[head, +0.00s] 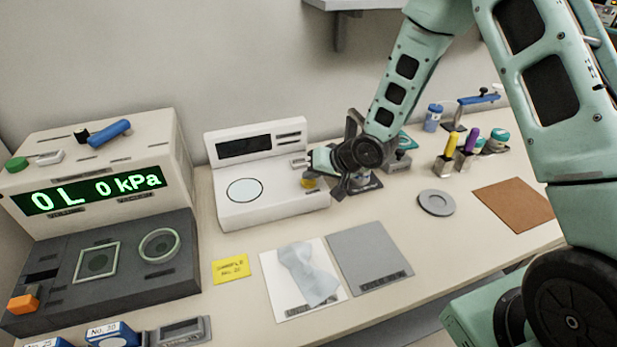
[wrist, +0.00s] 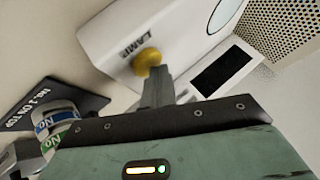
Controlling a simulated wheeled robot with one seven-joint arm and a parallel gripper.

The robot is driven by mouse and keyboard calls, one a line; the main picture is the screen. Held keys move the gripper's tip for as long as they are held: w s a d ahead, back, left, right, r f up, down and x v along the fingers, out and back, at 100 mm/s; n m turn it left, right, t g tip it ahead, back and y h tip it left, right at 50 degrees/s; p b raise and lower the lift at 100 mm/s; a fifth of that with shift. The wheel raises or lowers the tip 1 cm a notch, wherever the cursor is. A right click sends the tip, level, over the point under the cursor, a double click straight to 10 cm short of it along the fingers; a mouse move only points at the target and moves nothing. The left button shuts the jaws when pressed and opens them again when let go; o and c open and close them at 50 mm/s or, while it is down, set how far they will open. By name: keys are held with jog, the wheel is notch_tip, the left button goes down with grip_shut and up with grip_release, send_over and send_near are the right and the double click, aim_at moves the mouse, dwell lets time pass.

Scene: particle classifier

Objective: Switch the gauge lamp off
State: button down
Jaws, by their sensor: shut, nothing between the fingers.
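The white gauge (head: 285,205) stands on the bench, with a dark blank display and a pale round plate. Its yellow knob (head: 308,183) sits at the right end of the front. In the wrist view the yellow knob (wrist: 148,61) is beside the word LAMP on the white housing (wrist: 120,25). My gripper (head: 302,163) is at the right side of the gauge, by the knob. In the wrist view my gripper (wrist: 158,78) is shut and empty, its tips at the knob's edge. I cannot tell whether they touch it.
At left is a console (head: 100,290) with a lit green kPa display. Yellow sample card (head: 230,269), white mat (head: 275,290) with a pale cloth-like piece, and grey mat (head: 370,258) lie in front. Several small containers stand at right, by a brown mat (head: 513,204).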

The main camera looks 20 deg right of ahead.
aim_at(312, 182)
jog(key=shift+r+p, duration=0.55)
jog(key=shift+r, duration=0.3)
jog(key=shift+r, duration=0.1)
notch_tip(312, 182, up, 5)
jog(key=p, duration=0.4)
dwell(0.4)
jog(key=s+a+r+n+g+h, duration=0.1)
jog(key=s+a+r+n+g, duration=0.15)
jog(key=s+a+r, duration=0.35)
jog(key=s+a+r+n+g+h, duration=0.1)
jog(key=s+r+n+h, duration=0.15)
jog(key=s, duration=0.55)
jog(key=s+r+n+g, duration=0.2)
jog(key=s+r, duration=0.1)
jog(key=s, duration=0.6)
jog(key=s+r+n+g+h, duration=0.1)
jog(key=s+r+n+g, duration=0.1)
jog(key=s, duration=0.8)
jog(key=shift+s+r+n, duration=0.3)
jog(key=shift+r, duration=0.35)
